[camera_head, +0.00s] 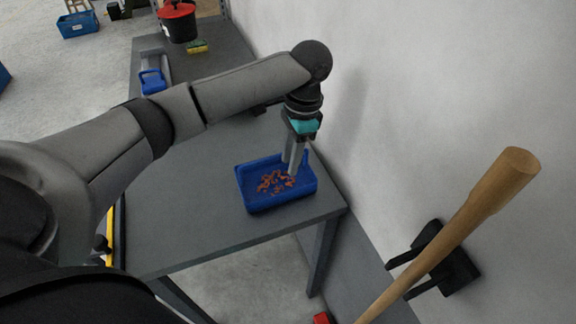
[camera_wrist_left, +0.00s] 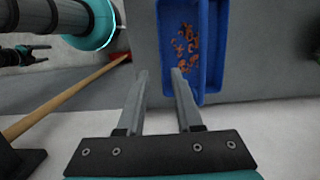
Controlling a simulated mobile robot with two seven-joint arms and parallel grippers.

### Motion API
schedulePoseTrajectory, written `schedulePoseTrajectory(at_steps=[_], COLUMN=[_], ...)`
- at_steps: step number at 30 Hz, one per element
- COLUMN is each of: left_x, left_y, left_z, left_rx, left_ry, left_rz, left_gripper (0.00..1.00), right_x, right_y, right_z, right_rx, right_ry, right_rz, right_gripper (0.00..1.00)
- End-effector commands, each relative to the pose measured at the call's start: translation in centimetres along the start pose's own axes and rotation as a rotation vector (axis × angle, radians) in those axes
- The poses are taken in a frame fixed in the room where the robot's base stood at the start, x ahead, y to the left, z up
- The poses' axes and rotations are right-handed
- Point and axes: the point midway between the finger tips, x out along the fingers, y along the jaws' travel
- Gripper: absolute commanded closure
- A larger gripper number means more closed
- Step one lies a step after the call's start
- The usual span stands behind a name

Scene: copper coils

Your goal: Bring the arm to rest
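My left arm reaches in from the left in the head view. Its gripper (camera_head: 291,170) points down at a blue tray (camera_head: 307,186) near the table's right corner. Orange-brown copper coils (camera_head: 272,183) lie loose in the tray. In the left wrist view my left gripper (camera_wrist_left: 160,73) has its fingers apart with nothing between them. The tray (camera_wrist_left: 212,60) and its coils (camera_wrist_left: 186,45) lie just beyond the fingertips. My right gripper (camera_wrist_left: 42,52) shows small and dark at the upper left of that view, its fingers apart; it is outside the head view.
The grey table (camera_head: 205,215) is clear around the tray. A black pot with a red lid (camera_head: 178,22), a sponge (camera_head: 197,47) and a blue-handled item (camera_head: 153,82) stand farther back. A wooden handle (camera_head: 455,225) stands in a black bracket (camera_head: 452,275) by the wall.

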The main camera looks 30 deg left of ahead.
Motion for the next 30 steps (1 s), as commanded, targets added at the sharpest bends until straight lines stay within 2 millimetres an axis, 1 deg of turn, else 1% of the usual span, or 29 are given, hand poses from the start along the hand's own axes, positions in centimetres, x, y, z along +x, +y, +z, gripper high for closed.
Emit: schedulePoseTrajectory(at_steps=[3, 15, 17, 19, 20, 23, 27, 30], left_x=[-0.3, -0.2, -0.1, 0.4, 0.8, 2.4, 4.9, 6.3], left_y=[0.0, 0.0, 0.2, 0.8, 1.2, 3.5, 7.6, 10.4], left_z=[0.0, 0.0, -0.1, -0.3, -0.4, -1.1, -2.2, -2.6], left_rx=[0.000, 0.000, 0.003, 0.013, 0.020, 0.052, 0.087, 0.090], left_ry=[0.000, 0.001, 0.002, 0.009, 0.015, 0.046, 0.124, 0.188], left_rz=[0.000, 0.000, 0.001, 0.002, 0.004, 0.010, 0.028, 0.042], left_gripper=[0.66, 0.66, 0.66, 0.66, 0.66, 0.66, 0.66, 0.66], right_x=[0.0, 0.0, 0.0, 0.0, 0.0, 0.0, 0.0, 0.0], right_y=[0.0, 0.1, 0.1, 0.1, 0.1, 0.1, 0.1, 0.1], right_z=[0.0, 0.0, 0.0, 0.0, 0.0, 0.0, 0.0, 0.0], right_rx=[0.000, 0.001, 0.001, 0.001, 0.001, 0.001, 0.001, 0.001], right_ry=[0.000, 0.000, 0.000, 0.000, 0.000, 0.000, 0.000, 0.000], right_rz=[0.000, 0.001, 0.001, 0.001, 0.001, 0.001, 0.001, 0.001], right_gripper=[0.29, 0.29, 0.29, 0.29, 0.29, 0.29, 0.29, 0.29])
